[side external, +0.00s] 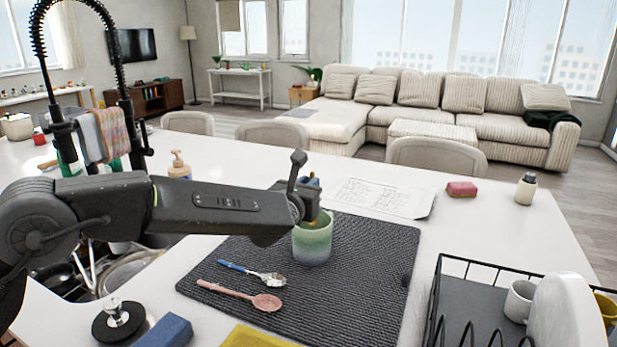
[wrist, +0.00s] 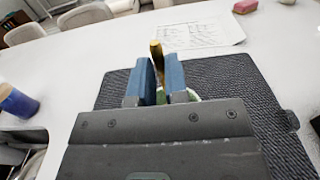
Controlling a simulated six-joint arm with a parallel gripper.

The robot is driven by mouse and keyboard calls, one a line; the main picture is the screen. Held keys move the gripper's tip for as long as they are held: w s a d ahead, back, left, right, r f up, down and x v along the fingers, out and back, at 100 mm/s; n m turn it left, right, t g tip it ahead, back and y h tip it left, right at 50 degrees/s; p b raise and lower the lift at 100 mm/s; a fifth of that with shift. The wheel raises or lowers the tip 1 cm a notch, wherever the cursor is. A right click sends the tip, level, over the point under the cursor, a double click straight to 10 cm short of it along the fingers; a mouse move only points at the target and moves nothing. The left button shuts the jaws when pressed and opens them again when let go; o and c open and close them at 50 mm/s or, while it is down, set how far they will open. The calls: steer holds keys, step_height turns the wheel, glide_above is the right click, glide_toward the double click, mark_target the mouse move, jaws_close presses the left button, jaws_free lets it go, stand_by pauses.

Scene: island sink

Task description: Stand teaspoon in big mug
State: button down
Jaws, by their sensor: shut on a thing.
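The big green mug (side external: 312,243) stands upright on the dark mat, and a sliver of its rim shows behind my gripper in the wrist view (wrist: 192,94). My gripper (side external: 309,188) is directly above the mug's mouth. Its blue fingers (wrist: 161,82) are shut on a teaspoon, whose gold-brown handle (wrist: 157,52) sticks up between them. The spoon's lower part is hidden by the gripper and the mug wall, so I cannot tell how far it reaches inside.
A blue-handled spoon (side external: 252,273) and a pink spoon (side external: 240,295) lie on the mat (side external: 365,260). A black dish rack (side external: 470,268) with a white mug (side external: 519,301) is at the right. A paper sheet (side external: 378,198) lies behind the mat. A sponge (side external: 462,189) sits farther right.

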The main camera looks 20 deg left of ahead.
steer(key=shift+f, duration=1.85)
steer(key=c, duration=1.1)
jaws_free()
steer(key=shift+o, duration=0.2)
steer(key=s, duration=1.4)
steer(key=shift+w, duration=0.1)
